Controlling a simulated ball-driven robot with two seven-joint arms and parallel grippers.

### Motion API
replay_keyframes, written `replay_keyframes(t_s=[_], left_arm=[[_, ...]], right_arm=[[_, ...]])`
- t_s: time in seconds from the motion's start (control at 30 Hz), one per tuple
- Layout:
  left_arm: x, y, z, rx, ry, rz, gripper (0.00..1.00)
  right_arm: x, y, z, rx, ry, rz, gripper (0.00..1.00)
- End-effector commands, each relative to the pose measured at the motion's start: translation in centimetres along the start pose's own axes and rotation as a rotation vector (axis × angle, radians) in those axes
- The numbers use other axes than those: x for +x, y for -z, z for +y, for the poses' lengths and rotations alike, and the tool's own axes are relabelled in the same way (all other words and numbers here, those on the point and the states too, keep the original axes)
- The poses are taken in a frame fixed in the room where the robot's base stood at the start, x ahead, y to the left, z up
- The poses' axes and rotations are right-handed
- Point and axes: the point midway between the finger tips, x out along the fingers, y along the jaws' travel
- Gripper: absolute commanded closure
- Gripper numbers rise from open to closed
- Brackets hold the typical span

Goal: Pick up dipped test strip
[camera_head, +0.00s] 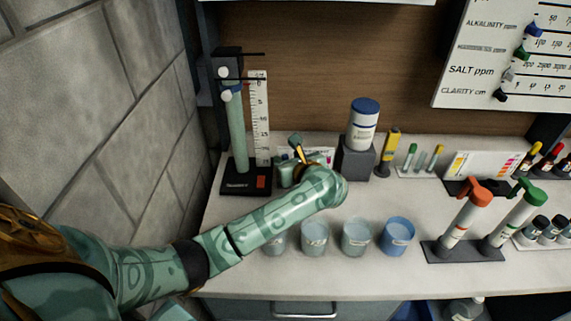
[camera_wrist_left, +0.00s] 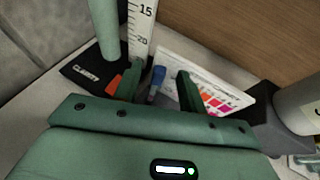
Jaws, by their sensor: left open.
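My left gripper (camera_head: 290,168) reaches over the counter from the left, beside the black base of the measuring stand; my own wrist partly hides it. In the left wrist view its two green fingers (camera_wrist_left: 159,88) are apart. A small blue-topped item (camera_wrist_left: 156,82) shows between and beyond the fingers, not gripped; I cannot tell whether it is the test strip. A white card with pink and orange patches (camera_wrist_left: 213,98) lies behind the fingers. It also shows behind my wrist in the head view (camera_head: 321,154). I cannot make out a dipped strip for certain.
The stand with a green tube (camera_head: 236,130) and white ruler (camera_head: 259,118) is close at left. A blue-lidded jar (camera_head: 362,125) stands on a grey block (camera_head: 355,160) at right. Several cups, including a blue one (camera_head: 397,236), line the counter's front. A stone wall (camera_head: 90,110) bounds the left.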

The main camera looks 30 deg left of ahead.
Motion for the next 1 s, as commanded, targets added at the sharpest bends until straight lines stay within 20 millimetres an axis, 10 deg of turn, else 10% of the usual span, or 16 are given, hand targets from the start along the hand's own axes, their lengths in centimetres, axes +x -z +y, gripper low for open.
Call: replay_keyframes(t_s=[0.33,0.5,1.0], left_arm=[[1.6,0.1,0.0,0.000,0.001,0.001,0.59],[1.6,0.1,0.0,0.000,0.001,0.002,1.00],[0.5,-2.4,-0.1,-0.005,0.003,0.002,1.00]], right_arm=[[0.4,0.1,0.1,-0.002,-0.001,0.001,0.61],[0.4,0.0,0.4,-0.004,-0.005,0.000,0.61],[-0.4,0.1,0.6,-0.005,-0.007,0.003,0.61]])
